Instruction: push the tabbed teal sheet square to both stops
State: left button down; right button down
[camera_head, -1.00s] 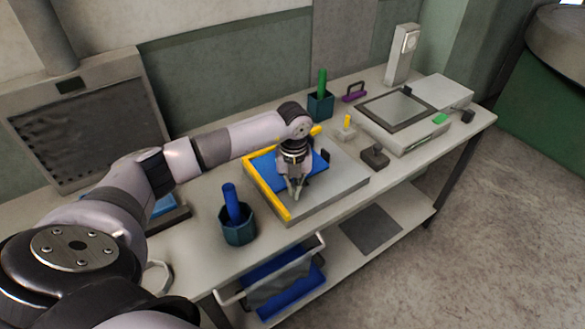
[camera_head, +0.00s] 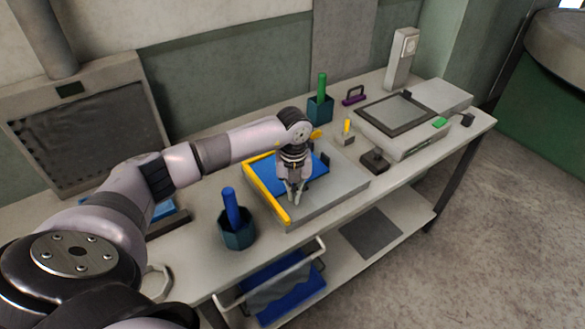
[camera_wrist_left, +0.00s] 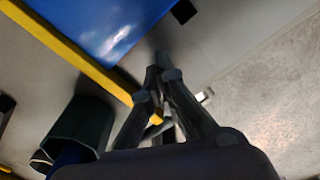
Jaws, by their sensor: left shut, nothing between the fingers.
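A blue sheet (camera_head: 270,173) lies flat on a grey plate (camera_head: 335,188), with a dark tab (camera_head: 325,159) at its right. It also shows in the left wrist view (camera_wrist_left: 105,25). A yellow stop (camera_head: 266,190) runs along the plate's left side; another yellow piece (camera_head: 316,134) shows behind my arm. The sheet's left edge lies close along the left stop; whether it touches is unclear. My left gripper (camera_head: 296,199) points down, shut and empty, over the plate in front of the sheet's near edge. The arm hides part of the sheet and the back stop. My right gripper is not in view.
A dark teal cup (camera_head: 238,236) with a blue rod stands left of the plate. Another cup (camera_head: 320,108) with a green rod stands behind. A dark block (camera_head: 374,162) and a framed device (camera_head: 398,114) are to the right. Bare bench lies at front right.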

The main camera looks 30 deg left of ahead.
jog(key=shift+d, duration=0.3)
pick_arm(q)
jog(key=shift+f+b, duration=0.6)
jog(key=shift+f, duration=0.25)
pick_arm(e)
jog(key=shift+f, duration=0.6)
pick_arm(q)
jog(key=shift+r, duration=0.1)
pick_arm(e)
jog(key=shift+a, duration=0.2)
pick_arm(q)
jog(key=shift+a, duration=0.1)
jog(key=shift+w+a+b, duration=0.2)
jog(key=shift+a+b, duration=0.05)
jog(key=shift+a, duration=0.25)
jog(key=shift+w+a+b, duration=0.2)
jog(key=shift+a, duration=0.25)
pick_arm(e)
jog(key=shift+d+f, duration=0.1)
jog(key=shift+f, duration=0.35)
pick_arm(q)
jog(key=shift+s+d+r+p, duration=0.1)
jog(key=shift+s+d+p, duration=0.1)
jog(key=shift+d+p, duration=0.25)
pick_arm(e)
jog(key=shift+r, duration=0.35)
